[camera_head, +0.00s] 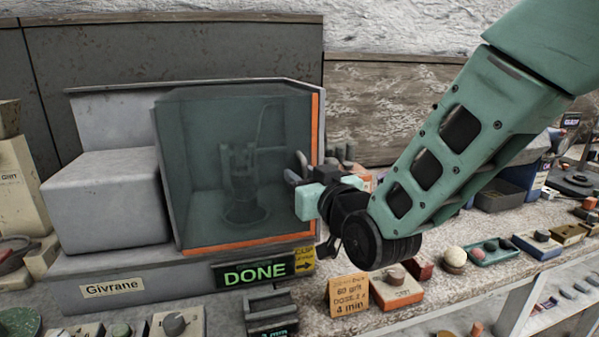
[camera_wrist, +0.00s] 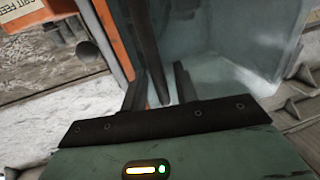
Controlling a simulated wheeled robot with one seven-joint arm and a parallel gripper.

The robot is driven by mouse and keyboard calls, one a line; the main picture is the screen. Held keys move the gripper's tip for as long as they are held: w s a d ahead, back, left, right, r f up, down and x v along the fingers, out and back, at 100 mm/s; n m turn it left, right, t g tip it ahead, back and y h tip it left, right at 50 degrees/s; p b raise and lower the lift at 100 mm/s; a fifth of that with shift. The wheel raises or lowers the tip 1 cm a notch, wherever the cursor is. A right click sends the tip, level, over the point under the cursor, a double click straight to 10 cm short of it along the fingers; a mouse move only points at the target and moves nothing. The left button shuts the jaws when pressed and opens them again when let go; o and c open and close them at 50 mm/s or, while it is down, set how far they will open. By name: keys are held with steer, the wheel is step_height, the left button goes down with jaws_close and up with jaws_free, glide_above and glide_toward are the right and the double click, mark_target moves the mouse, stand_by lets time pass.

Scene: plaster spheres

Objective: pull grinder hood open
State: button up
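The grinder (camera_head: 110,255), a grey machine labelled Givrane, stands on the bench at left in the head view. Its hood (camera_head: 190,150) is a see-through teal box with orange edging, down over a dark spindle and round base. The hood's clear wall (camera_wrist: 240,50) and orange edge (camera_wrist: 113,40) also show in the wrist view. My gripper (camera_head: 296,167) is at the hood's right front edge, overlapping it in the picture. In the wrist view its two dark fingers (camera_wrist: 170,80) lie close to the hood, with a narrow gap. Contact or a grip on the edge is unclear.
A lit DONE display (camera_head: 255,272) is below the hood. An orange card (camera_head: 349,295), small boxes and a teal tray (camera_head: 490,250) with spheres crowd the bench at right. Knobs (camera_head: 178,324) line the front. A wall stands close behind.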

jaws_close()
steer(key=s+a, duration=0.3)
steer(key=a, duration=0.9)
steer(key=s+a, duration=0.4)
steer(key=a, duration=0.8)
steer(key=shift+a+b, duration=0.15)
steer(key=shift+b, duration=0.25)
jaws_free()
steer(key=shift+s, duration=0.1)
steer(key=b+v, duration=0.2)
steer(key=v, duration=1.5)
steer(key=shift+b, duration=0.35)
steer(key=shift+s, duration=0.15)
